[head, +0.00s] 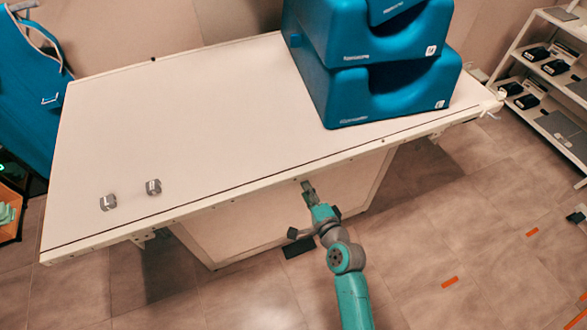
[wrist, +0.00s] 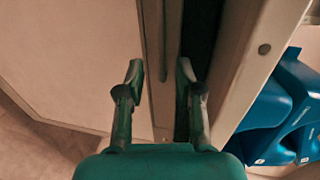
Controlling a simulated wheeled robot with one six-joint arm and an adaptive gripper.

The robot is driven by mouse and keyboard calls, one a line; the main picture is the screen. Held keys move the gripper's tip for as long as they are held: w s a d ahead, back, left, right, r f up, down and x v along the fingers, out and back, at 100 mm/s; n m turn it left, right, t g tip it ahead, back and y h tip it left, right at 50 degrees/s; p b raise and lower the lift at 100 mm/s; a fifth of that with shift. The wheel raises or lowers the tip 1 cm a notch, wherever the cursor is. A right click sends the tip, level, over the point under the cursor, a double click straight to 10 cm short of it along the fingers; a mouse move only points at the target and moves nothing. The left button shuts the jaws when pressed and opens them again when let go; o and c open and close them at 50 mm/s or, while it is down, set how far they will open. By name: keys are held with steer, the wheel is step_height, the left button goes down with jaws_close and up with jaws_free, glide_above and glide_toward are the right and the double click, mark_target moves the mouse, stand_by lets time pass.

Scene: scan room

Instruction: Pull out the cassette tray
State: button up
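My gripper (head: 307,187) is at the front edge of the white table, just below the tabletop. In the wrist view my gripper (wrist: 157,70) shows two fingers spread apart with a clear gap between them. A narrow pale strip with a slim bar, which looks like the front of the cassette tray (wrist: 152,40), runs between and beyond the fingertips under the table edge. I cannot tell whether the fingers touch it. The tray cannot be made out in the head view, where the tabletop and my arm cover that area.
The white table (head: 200,120) carries blue stacked blocks (head: 345,90) at right and two small grey markers (head: 130,194) at left. A shelf rack (head: 545,85) stands far right. A blue apron (head: 30,90) hangs at left.

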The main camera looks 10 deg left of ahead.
steer(key=x, duration=1.1)
steer(key=shift+a, duration=0.1)
jaws_close()
